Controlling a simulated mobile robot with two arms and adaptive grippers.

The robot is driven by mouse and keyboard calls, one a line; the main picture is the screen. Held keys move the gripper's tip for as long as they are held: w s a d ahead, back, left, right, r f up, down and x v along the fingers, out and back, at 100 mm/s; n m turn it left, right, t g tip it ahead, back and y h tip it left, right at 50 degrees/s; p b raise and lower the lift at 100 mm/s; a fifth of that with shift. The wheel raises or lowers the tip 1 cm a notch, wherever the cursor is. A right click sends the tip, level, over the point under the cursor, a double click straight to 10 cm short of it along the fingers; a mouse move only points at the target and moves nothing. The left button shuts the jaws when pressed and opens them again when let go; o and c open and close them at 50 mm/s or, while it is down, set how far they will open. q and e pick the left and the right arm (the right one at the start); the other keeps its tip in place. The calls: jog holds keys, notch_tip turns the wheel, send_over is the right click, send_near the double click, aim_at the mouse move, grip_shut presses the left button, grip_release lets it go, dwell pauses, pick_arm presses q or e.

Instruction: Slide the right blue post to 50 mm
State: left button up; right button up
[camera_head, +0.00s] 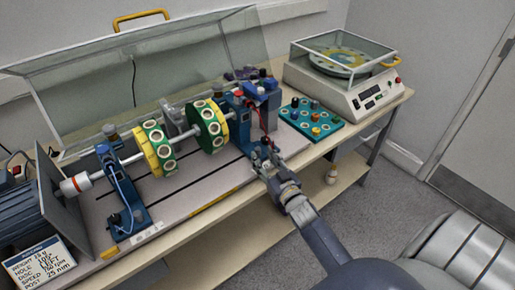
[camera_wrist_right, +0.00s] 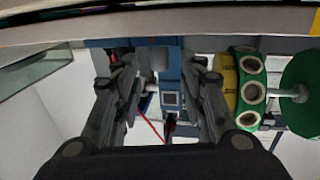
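The right blue post (camera_head: 240,123) stands upright on the slotted bed, at the right end of the shaft. My right gripper (camera_head: 266,156) is at the front of this post, low near the bed's front edge. In the right wrist view the gripper (camera_wrist_right: 155,68) has its two fingers spread, one to each side of the blue post (camera_wrist_right: 172,72). I cannot tell whether either finger touches it. The post's position scale is not readable. My left gripper is not in view.
Two green-and-yellow discs (camera_head: 208,126) sit on the shaft left of the post. The left blue post (camera_head: 122,190) stands nearer the motor (camera_head: 25,205). A teal tray of weights (camera_head: 311,121) and a balance machine (camera_head: 350,90) are to the right. A clear cover (camera_head: 150,75) is raised behind.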

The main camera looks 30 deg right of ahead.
aim_at(259, 151)
jog(key=shift+w+d, duration=0.15)
jog(key=shift+w, duration=1.15)
jog(key=shift+w+d, duration=0.15)
jog(key=shift+w, duration=1.15)
grip_shut()
